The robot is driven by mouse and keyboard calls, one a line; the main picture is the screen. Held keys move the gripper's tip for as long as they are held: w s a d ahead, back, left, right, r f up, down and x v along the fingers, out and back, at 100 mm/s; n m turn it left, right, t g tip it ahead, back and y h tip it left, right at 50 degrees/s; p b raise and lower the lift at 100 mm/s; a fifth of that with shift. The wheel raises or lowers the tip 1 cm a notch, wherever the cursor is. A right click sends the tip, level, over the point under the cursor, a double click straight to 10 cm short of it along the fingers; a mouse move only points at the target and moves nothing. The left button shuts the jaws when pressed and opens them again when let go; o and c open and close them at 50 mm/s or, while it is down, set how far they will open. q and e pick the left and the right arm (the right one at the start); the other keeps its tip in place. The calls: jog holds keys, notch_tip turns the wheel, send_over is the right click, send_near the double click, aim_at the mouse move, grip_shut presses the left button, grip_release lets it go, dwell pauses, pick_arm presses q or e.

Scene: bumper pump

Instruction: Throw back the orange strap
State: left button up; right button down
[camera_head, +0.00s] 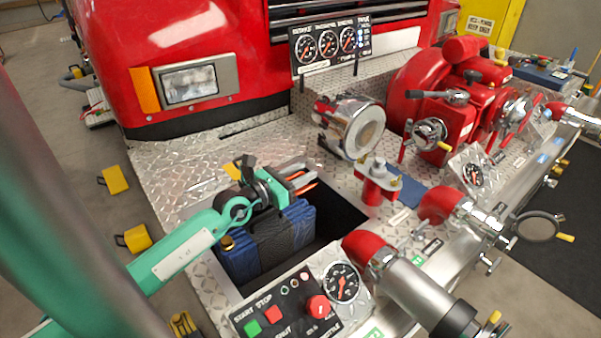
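My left gripper (308,180) reaches in from the left on a green arm, over a recess in the diamond-plate bumper. A small piece of the orange strap (305,184) shows at its fingers; most of the strap is hidden. Whether the fingers are closed on it is too small to tell. My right gripper is not in view.
A control panel (285,308) with buttons and a gauge stands in front of the recess. A red capped fitting (378,184) and a chrome lamp (358,128) stand to its right. The red truck front (200,40) rises behind. Bare diamond plate (175,165) lies left of the recess.

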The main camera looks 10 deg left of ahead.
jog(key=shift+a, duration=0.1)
